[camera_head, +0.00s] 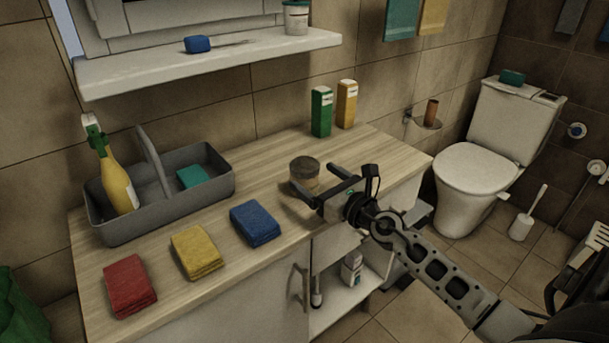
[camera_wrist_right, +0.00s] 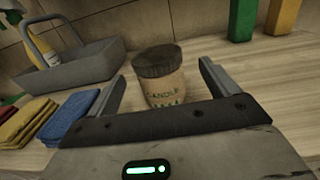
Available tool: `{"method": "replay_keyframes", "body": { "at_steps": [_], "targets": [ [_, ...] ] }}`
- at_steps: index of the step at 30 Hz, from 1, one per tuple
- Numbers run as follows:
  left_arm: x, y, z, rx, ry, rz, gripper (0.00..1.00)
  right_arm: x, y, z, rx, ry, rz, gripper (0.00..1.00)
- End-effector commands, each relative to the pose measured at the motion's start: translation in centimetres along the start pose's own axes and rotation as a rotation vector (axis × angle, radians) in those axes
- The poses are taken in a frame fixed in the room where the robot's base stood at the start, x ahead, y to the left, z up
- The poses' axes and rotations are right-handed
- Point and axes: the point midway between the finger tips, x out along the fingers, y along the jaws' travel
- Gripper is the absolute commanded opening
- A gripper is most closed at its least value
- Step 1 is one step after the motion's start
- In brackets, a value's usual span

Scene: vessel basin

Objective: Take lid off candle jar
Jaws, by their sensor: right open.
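The candle jar (camera_head: 303,182) stands upright on the wooden counter, with its dark lid (camera_head: 305,165) on top. My right gripper (camera_head: 318,188) is open in front of the jar. In the right wrist view its two fingers (camera_wrist_right: 163,82) are apart, one to each side of the jar and apparently clear of it. The jar's lower part is partly hidden behind the gripper. My left gripper is not in view.
A grey caddy (camera_head: 210,186) with a yellow bottle (camera_head: 117,185) stands at the counter's left. Red (camera_head: 129,284), yellow (camera_head: 196,252) and blue (camera_head: 254,222) cloths lie along the front. Green (camera_head: 321,112) and yellow (camera_head: 346,104) cartons stand behind the jar. A shelf (camera_head: 210,62) hangs above.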

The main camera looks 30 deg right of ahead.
Motion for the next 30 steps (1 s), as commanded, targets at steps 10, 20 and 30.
{"method": "replay_keyframes", "body": {
  "at_steps": [10,20,30],
  "targets": [
    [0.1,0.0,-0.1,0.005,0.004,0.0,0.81,3.3,0.2,0.0,0.003,-0.002,0.002,0.86],
    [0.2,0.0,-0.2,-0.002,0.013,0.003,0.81,6.5,0.3,-0.2,0.002,0.001,0.001,0.86],
    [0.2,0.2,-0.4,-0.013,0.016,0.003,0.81,6.5,0.3,-0.1,0.003,0.001,0.001,0.39]
  ]
}}
